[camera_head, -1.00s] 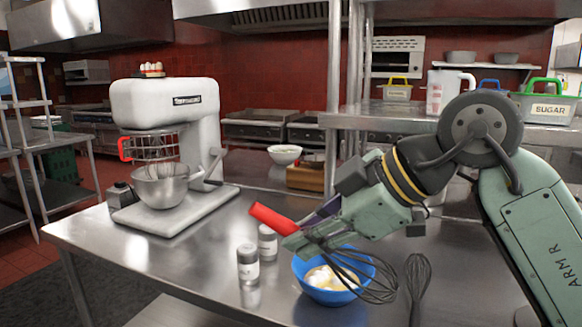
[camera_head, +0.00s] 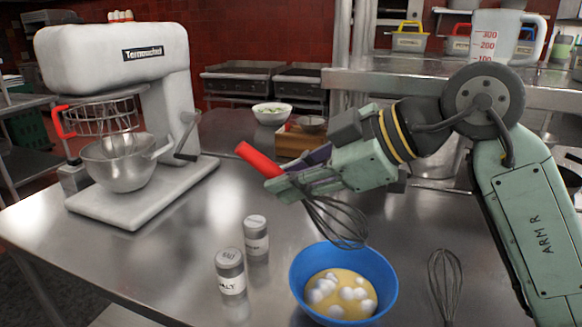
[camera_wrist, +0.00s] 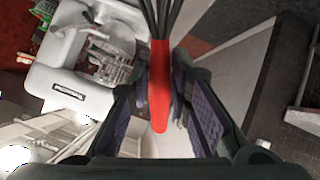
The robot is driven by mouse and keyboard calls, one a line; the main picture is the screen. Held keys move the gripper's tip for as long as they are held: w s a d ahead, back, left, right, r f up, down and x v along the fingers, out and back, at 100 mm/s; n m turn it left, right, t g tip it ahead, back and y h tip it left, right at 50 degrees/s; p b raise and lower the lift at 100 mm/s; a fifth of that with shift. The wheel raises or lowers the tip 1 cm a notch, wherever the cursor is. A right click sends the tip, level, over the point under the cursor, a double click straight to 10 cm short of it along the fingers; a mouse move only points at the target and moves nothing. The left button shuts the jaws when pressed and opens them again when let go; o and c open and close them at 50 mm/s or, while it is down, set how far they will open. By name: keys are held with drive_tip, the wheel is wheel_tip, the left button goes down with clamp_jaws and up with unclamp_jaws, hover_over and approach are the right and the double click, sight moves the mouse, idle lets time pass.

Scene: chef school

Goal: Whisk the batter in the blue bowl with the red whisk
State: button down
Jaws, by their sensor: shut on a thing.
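The red whisk is held by its red handle (camera_head: 259,161), tilted, with its wire head (camera_head: 336,222) pointing down and to the right. The handle also shows between the fingers in the wrist view (camera_wrist: 160,85). My gripper (camera_head: 285,186) is shut on the handle. The blue bowl (camera_head: 384,272) stands on the steel table, below and to the right of the gripper. Yellow batter with white lumps (camera_head: 342,294) lies in it. The wire head hangs above the bowl's far rim; I cannot tell whether they touch.
Two shakers, salt (camera_head: 230,273) and another (camera_head: 256,236), stand left of the bowl. A second whisk (camera_head: 444,284) lies to its right. A stand mixer (camera_head: 120,110) stands at the left. A white bowl (camera_head: 272,114) and a wooden box (camera_head: 296,143) are behind.

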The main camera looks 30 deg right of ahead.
drive_tip(key=shift+s+f, duration=0.1)
drive_tip(key=shift+f, duration=0.65)
wheel_tip(320, 180, down, 10)
drive_tip(key=b, duration=0.6)
drive_tip(key=shift+r+b, duration=0.2)
drive_tip(key=shift+b, duration=0.15)
